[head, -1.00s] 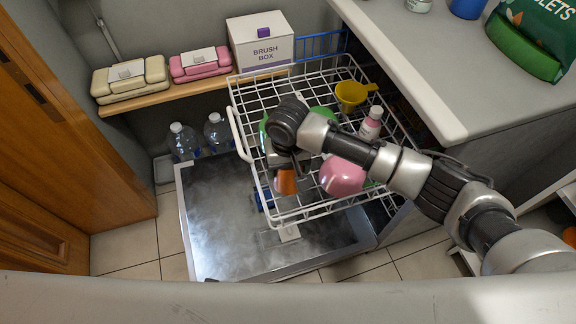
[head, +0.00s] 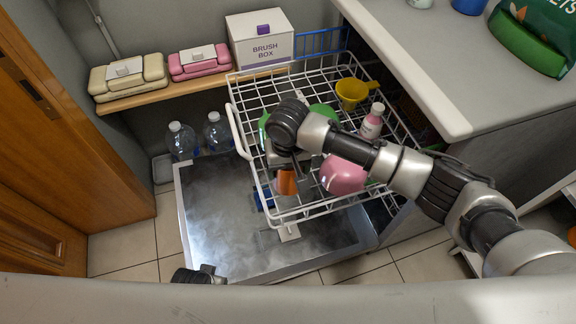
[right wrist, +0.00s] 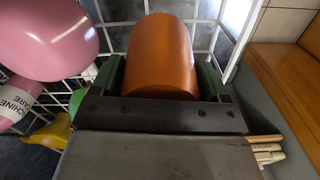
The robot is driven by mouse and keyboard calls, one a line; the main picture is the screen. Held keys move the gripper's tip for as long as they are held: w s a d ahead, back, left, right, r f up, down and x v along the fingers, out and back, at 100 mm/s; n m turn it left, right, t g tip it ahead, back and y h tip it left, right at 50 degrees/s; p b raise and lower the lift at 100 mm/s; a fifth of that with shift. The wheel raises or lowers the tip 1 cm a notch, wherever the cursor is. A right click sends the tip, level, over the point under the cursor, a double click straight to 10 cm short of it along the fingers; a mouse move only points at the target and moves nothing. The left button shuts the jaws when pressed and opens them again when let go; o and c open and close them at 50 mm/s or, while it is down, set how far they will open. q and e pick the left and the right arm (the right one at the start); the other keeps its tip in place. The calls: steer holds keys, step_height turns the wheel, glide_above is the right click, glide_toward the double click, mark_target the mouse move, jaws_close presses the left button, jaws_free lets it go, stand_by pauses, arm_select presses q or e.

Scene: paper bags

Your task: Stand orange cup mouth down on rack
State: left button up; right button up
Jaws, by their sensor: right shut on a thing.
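The orange cup (head: 287,182) is held by my right gripper (head: 287,167) over the near left part of the white wire rack (head: 240,132). In the right wrist view the cup (right wrist: 161,52) sits between the two green-padded fingers, its rounded end toward the top of the picture. Its mouth is not visible, and I cannot tell whether it touches the rack's wires. My left gripper (head: 198,275) shows only as a dark part at the bottom edge; its fingers are not clear.
Water bottles (head: 181,140) stand at left, under a shelf holding boxes.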

steer(key=shift+f, duration=0.3)
steer(key=shift+f, duration=0.1)
